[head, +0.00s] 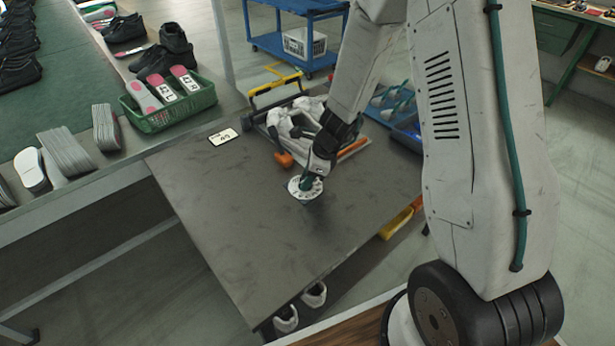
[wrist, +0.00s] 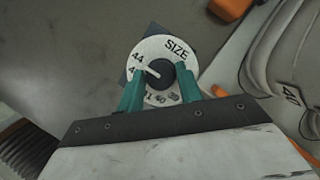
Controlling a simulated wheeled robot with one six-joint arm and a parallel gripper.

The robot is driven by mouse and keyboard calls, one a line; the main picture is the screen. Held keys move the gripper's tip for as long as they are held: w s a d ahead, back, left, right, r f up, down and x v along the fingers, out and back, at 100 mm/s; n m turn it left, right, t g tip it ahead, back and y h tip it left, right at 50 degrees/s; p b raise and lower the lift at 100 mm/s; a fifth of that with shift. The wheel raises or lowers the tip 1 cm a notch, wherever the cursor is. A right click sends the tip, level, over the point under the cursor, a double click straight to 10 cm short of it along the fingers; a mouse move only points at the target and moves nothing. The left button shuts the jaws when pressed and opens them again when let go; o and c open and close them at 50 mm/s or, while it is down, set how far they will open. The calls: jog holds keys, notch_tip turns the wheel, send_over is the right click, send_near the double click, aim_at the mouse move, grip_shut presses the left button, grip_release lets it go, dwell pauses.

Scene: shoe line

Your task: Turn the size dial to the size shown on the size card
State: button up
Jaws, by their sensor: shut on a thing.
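The size dial (head: 302,189) is a white disc on the dark table. In the wrist view, the dial face (wrist: 176,48) shows "SIZE", "44" and lower numbers partly hidden by my fingers. Its dark round knob (wrist: 160,79) has a white pointer line aimed to the upper left, near 44 and the partly covered number below it. My gripper (head: 311,181) reaches down onto the dial. Its teal fingers (wrist: 161,82) are shut on the knob, one on each side. The size card (head: 223,137) lies flat at the table's back left; its number is too small to read surely.
An orange object (head: 284,159) and a rack with white shoe forms (head: 290,125) stand behind the dial. A green crate (head: 168,107) of insoles is on the bench at left. The table's front left is clear.

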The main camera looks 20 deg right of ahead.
jog(key=n+g, duration=0.1)
jog(key=n, duration=0.2)
jog(key=n+g, duration=0.1)
jog(key=n, duration=0.2)
jog(key=shift+w, duration=0.2)
jog(key=n+g, duration=0.2)
jog(key=n, duration=0.3)
jog(key=shift+w+n, duration=0.1)
jog(key=shift+n, duration=0.3)
jog(key=n+g+h, duration=0.1)
jog(key=n, duration=0.2)
jog(key=n+g+h, duration=0.1)
jog(key=n, duration=0.2)
jog(key=shift+w+a, duration=0.15)
jog(key=shift+a, duration=0.05)
jog(key=n+h, duration=0.1)
jog(key=n, duration=0.2)
jog(key=n+h, duration=0.1)
jog(key=n, duration=0.1)
jog(key=shift+a+n, duration=0.1)
jog(key=shift+n, duration=0.3)
jog(key=o, duration=1)
